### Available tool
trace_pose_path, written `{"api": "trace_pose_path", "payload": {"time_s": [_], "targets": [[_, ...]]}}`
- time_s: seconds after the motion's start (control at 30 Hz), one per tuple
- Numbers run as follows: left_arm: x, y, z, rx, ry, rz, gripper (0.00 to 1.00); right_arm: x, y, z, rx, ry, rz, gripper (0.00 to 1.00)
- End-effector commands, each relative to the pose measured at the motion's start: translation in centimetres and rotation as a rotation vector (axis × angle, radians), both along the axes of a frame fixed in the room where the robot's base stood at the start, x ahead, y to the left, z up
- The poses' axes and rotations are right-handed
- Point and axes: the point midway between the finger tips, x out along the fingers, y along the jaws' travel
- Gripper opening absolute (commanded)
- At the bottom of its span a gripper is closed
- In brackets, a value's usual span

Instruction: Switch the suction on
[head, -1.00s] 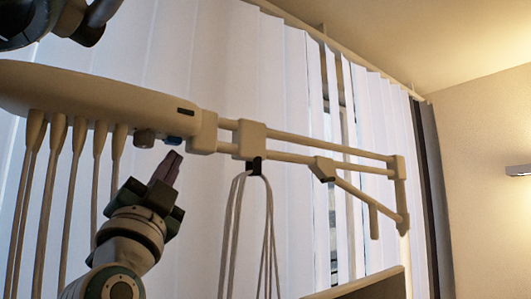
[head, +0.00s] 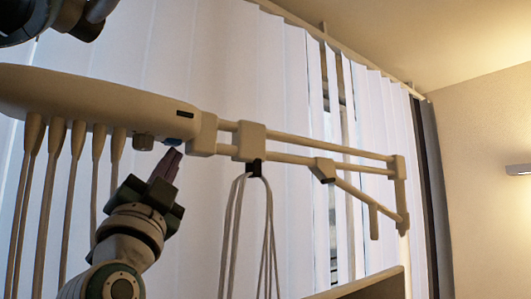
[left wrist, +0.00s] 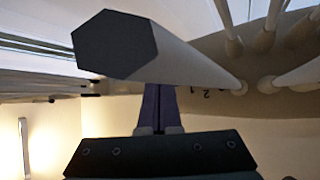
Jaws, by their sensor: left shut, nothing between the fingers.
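A long beige unit (head: 60,92) hangs at the left in the head view. Under its right end are a small blue part (head: 173,142) and a grey knob (head: 143,142) just left of it. I cannot tell which of them switches the suction. My left gripper (head: 170,158) points up from below, shut and empty, its tips right under the blue part. Whether they touch it is unclear. The left wrist view also shows the left gripper's dark fingers (left wrist: 159,106), their tips hidden behind a pale tapered bar with a dark six-sided end (left wrist: 100,45). My right gripper is not in view.
Several hoses (head: 45,200) hang from the unit left of my arm. A beige rail frame (head: 340,150) extends right, with looped cords (head: 235,215) on a black hook. White vertical blinds (head: 215,60) stand behind. Small markings (left wrist: 208,92) show on the unit's underside.

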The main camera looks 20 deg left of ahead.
Motion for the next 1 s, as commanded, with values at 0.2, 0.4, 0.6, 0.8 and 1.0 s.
{"api": "trace_pose_path", "payload": {"time_s": [0.2, 0.4, 0.6, 0.8, 1.0], "targets": [[0.0, 0.0, 0.1, 0.000, -0.001, 0.001, 0.00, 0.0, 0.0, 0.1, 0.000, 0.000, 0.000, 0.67], [0.0, 0.0, -0.7, -0.001, -0.001, 0.000, 0.00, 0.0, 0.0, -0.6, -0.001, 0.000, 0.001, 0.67], [0.0, 0.0, -1.9, 0.000, 0.000, 0.000, 0.00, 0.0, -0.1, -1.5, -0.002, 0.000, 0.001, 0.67], [0.0, 0.0, -1.8, 0.000, 0.000, 0.000, 0.00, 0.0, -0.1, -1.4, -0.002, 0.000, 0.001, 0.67], [0.0, 0.0, -2.2, 0.000, 0.000, 0.000, 0.00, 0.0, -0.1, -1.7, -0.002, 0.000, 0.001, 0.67]]}}
